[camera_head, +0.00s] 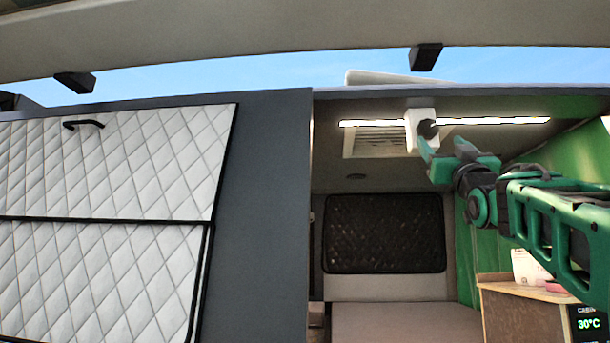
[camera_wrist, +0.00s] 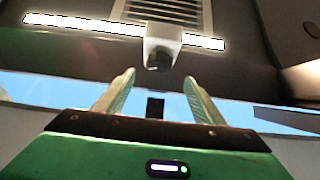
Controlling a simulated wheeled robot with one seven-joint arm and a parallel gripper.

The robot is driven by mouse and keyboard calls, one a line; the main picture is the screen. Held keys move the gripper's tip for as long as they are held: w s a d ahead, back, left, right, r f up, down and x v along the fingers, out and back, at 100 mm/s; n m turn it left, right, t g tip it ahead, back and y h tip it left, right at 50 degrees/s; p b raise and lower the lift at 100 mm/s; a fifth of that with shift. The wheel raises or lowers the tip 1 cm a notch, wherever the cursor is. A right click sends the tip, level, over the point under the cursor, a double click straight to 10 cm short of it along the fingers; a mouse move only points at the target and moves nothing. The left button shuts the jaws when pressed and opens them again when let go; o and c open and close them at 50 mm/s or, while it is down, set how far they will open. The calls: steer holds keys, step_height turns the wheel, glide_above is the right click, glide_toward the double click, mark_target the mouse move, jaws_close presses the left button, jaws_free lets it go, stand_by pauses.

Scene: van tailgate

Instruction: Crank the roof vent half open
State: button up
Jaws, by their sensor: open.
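The roof vent's pale slatted grille (camera_head: 375,143) is in the van ceiling, and it also shows in the wrist view (camera_wrist: 168,10). A white housing (camera_head: 415,116) with a dark knob (camera_head: 428,129) hangs at the grille's right end in the head view. In the wrist view the dark knob (camera_wrist: 158,62) lies just beyond and between my fingertips. My gripper (camera_head: 443,147) is open and empty, close to the knob. Its two pale green fingers are spread in the wrist view (camera_wrist: 158,77). A white lid (camera_head: 390,77) shows above the roof edge, slightly tilted.
A lit strip (camera_head: 490,121) runs along the ceiling behind the housing. A quilted white door panel (camera_head: 110,160) and grey pillar stand left. A bed (camera_head: 400,322) lies below, and a wooden cabinet (camera_head: 510,310) with a 30°C display (camera_head: 588,323) stands at lower right.

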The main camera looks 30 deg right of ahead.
mark_target(429, 131)
steer(key=x, duration=0.9)
steer(key=shift+w, duration=0.1)
steer(key=shift+f, duration=0.1)
steer(key=c, duration=1.1)
